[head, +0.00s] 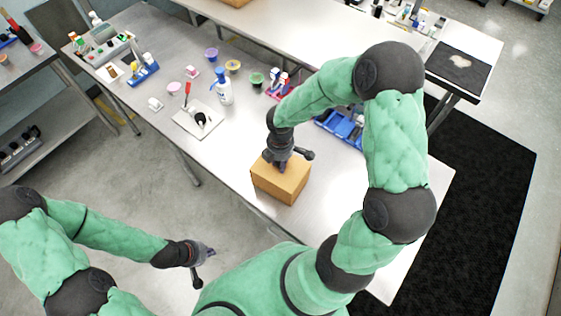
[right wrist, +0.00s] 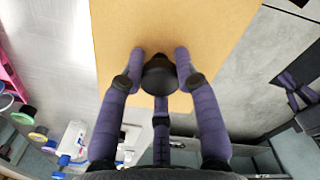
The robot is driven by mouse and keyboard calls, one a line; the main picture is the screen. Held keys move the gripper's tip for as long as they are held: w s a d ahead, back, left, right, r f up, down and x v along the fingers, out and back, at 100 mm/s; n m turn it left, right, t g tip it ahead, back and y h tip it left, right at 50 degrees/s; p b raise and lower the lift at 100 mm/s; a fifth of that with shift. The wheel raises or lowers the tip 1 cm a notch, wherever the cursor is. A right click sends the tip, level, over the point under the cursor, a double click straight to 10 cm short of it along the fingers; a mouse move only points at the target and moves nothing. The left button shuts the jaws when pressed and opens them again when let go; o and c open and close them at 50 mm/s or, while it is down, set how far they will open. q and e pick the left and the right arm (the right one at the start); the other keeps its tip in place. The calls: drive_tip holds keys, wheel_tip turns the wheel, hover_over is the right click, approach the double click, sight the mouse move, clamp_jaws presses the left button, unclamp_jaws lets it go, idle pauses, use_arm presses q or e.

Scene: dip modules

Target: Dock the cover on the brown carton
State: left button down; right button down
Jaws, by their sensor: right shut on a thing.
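The brown carton (head: 270,189) stands on the table near its front edge. Its top is a flat, lighter tan panel, which I take to be the cover (head: 293,172); no clear gap shows between it and the carton. In the right wrist view the tan cover (right wrist: 190,25) fills the upper middle. My right gripper (head: 280,165) is above it, its fingers (right wrist: 160,72) closed around a dark round knob (right wrist: 158,76). My left gripper (head: 208,251) hangs empty off the table's front, fingers apart.
A blue tray (head: 340,126) lies behind the right arm. A white spray bottle (head: 222,88), several small coloured tubs and a white board (head: 190,125) with a black item stand farther left. The table around the carton's left side is clear.

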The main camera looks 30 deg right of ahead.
drive_tip(key=shift+w+f, duration=0.1)
drive_tip(key=shift+f, duration=0.2)
drive_tip(key=c, duration=0.9)
unclamp_jaws()
drive_tip(key=shift+r, duration=0.25)
wheel_tip(320, 180, up, 12)
drive_tip(key=shift+p, duration=0.3)
